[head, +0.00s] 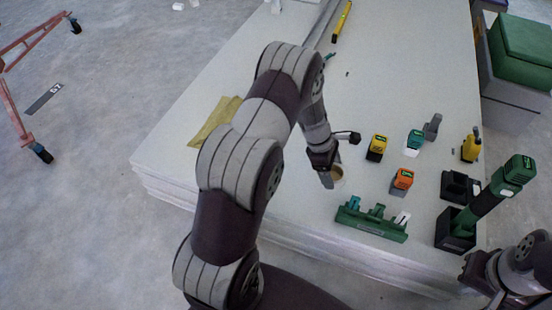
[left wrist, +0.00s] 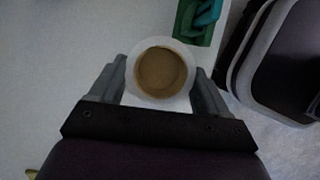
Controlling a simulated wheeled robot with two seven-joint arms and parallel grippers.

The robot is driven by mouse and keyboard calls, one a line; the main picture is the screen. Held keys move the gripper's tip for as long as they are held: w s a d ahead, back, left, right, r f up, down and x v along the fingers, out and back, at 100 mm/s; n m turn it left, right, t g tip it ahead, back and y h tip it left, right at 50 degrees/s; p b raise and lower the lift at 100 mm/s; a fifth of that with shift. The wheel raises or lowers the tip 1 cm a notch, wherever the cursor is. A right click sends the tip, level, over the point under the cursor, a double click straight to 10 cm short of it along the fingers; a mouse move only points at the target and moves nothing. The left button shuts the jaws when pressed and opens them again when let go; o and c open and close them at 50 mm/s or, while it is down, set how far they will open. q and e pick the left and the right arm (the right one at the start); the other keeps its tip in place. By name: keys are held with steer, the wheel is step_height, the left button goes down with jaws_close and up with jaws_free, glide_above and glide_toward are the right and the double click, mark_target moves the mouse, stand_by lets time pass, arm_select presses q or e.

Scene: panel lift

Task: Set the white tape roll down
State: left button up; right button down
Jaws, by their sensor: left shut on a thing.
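The white tape roll (left wrist: 132,72) shows in the left wrist view as a white ring with a brown inside. It sits between the two fingers of my left gripper (left wrist: 160,80), which is shut on it. In the head view the roll (head: 339,172) is small and partly hidden by my left gripper (head: 331,180). Both are over the near part of the pale panel stack (head: 285,180). I cannot tell whether the roll touches the top panel. My right arm shows at the lower right of the head view; its fingers are not clear.
A green rack (head: 370,222) lies just right of the roll. A green-and-black tool (head: 495,190) stands near the right edge. A tan sheet (head: 212,122) lies left. Bare panel surrounds my left gripper's left side.

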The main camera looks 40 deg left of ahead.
arm_select(q)
steer(key=b, duration=0.4)
glide_above(300, 195)
steer(key=a, duration=0.1)
steer(key=f, duration=0.5)
steer(key=shift+s+a+f, duration=0.2)
steer(key=shift+f, duration=0.2)
step_height(300, 195, down, 4)
steer(key=shift+f+b, duration=0.1)
steer(key=shift+b, duration=1.15)
arm_select(e)
step_height(300, 195, down, 8)
arm_select(q)
steer(key=shift+r, duration=0.25)
steer(key=o, duration=1.1)
steer(key=shift+s+f, duration=0.1)
steer(key=p+v, duration=0.7)
steer(key=v, duration=0.5)
steer(key=s+d+r+m+y, duration=0.4)
steer(key=s+d+r+m, duration=0.8)
steer(key=m, duration=0.9)
step_height(300, 195, up, 2)
steer(key=shift+s+d, duration=0.4)
arm_select(e)
step_height(300, 195, up, 7)
steer(key=shift+s+r, duration=0.2)
arm_select(q)
steer(key=shift+r, duration=0.1)
